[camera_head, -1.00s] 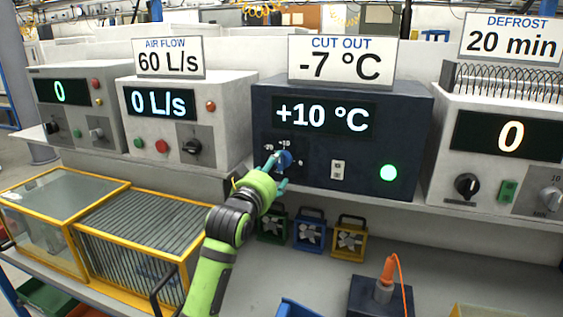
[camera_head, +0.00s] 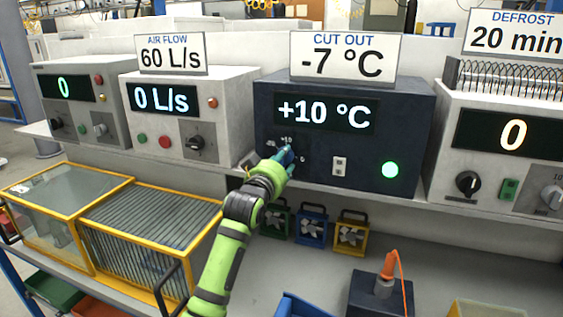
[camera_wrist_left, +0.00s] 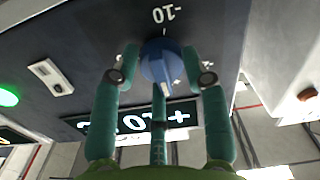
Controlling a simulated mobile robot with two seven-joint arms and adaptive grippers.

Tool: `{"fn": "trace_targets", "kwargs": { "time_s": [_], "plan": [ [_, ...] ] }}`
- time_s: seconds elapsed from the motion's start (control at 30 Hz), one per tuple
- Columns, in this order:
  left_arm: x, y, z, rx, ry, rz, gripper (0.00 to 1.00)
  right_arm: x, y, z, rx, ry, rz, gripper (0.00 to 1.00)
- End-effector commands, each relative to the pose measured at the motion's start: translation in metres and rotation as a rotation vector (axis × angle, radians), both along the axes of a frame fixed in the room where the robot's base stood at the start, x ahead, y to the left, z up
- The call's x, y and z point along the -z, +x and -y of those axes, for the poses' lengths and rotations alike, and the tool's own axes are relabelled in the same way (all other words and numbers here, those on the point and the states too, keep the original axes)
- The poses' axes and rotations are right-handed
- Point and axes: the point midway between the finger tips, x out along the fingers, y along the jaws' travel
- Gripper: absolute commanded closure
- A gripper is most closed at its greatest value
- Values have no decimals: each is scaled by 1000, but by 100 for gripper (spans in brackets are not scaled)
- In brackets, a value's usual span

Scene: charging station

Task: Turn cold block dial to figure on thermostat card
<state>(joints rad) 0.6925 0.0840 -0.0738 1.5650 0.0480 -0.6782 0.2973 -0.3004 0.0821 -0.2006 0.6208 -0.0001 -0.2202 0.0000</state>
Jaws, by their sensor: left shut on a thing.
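The cold block (camera_head: 420,140) is a dark blue box whose display (camera_head: 323,112) reads +10 °C. Its blue dial (camera_wrist_left: 161,62) shows in the wrist view between the fingers, below a "-10" mark. The thermostat card (camera_head: 342,57) on top reads CUT OUT -7 °C. My left gripper (camera_head: 285,157) is at the dial and mostly covers it in the head view. In the wrist view my left gripper (camera_wrist_left: 161,75) is shut on the dial, with teal fingers at both sides. My right gripper is not in view.
A white switch (camera_head: 340,166) and a lit green button (camera_head: 390,169) are right of the dial. The air flow box (camera_head: 225,95) stands left and the defrost box (camera_head: 450,150) right. Small fans (camera_head: 311,229) stand below the shelf.

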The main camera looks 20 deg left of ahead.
Motion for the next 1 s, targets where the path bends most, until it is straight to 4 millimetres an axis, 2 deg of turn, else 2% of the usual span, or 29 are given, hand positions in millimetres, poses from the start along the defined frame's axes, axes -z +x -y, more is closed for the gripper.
{"fn": "trace_targets", "kwargs": {
  "time_s": [0.67, 1.0],
  "plan": [
    [3, 0, -1, -1, 72, -7, 88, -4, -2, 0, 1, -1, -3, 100],
    [3, 1, -1, 0, 225, -5, 88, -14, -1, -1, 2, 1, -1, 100]
  ]
}}
